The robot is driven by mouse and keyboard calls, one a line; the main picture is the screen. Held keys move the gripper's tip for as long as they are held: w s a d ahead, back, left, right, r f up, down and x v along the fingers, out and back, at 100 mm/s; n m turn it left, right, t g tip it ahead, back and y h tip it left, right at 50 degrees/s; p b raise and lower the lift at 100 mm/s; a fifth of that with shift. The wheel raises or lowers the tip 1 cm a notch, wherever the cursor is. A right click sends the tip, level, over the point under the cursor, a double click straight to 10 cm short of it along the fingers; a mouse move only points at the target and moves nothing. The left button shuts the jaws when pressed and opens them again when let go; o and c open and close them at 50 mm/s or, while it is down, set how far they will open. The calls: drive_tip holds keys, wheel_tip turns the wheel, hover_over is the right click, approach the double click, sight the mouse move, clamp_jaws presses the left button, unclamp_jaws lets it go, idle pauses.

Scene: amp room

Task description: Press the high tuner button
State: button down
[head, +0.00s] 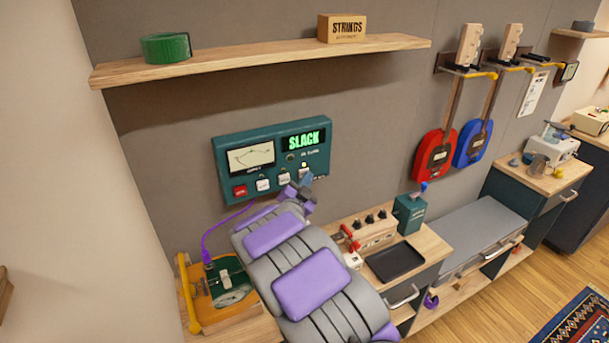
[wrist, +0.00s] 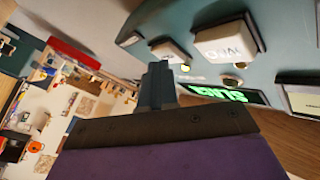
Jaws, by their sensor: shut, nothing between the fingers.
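The teal tuner panel (head: 272,150) is on the grey wall, with a lit green display reading SLACK (head: 303,140) and a needle meter (head: 251,157). Its lower row holds a red button (head: 240,191) and white buttons. The rightmost white button (head: 304,173), apparently the high one, is partly behind my gripper (head: 306,180). In the wrist view, upside down, my shut, empty gripper (wrist: 157,70) has its tips beside that end button (wrist: 172,50); I cannot tell whether they touch. The neighbouring white button (wrist: 230,38) is larger there, its lettering hard to read.
A shelf (head: 240,65) with green tape (head: 166,47) and a STRINGS box (head: 341,28) runs above the panel. Below are a yellow-green device (head: 222,290), a knobbed box (head: 370,230) and a black tray (head: 395,261). Red (head: 434,155) and blue (head: 473,143) guitars hang right.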

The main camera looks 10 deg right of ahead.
drive_tip(key=shift+s, duration=0.15)
drive_tip(key=shift+s+d+b, duration=0.3)
drive_tip(key=shift+s+b, duration=0.2)
drive_tip(key=shift+s, duration=0.15)
drive_tip(key=s+b, duration=0.1)
drive_tip(key=s+d, duration=0.1)
drive_tip(key=s, duration=0.1)
drive_tip(key=s+b, duration=0.1)
drive_tip(key=shift+s+d+b, duration=0.25)
drive_tip(key=shift+s+b, duration=0.1)
idle(0.7)
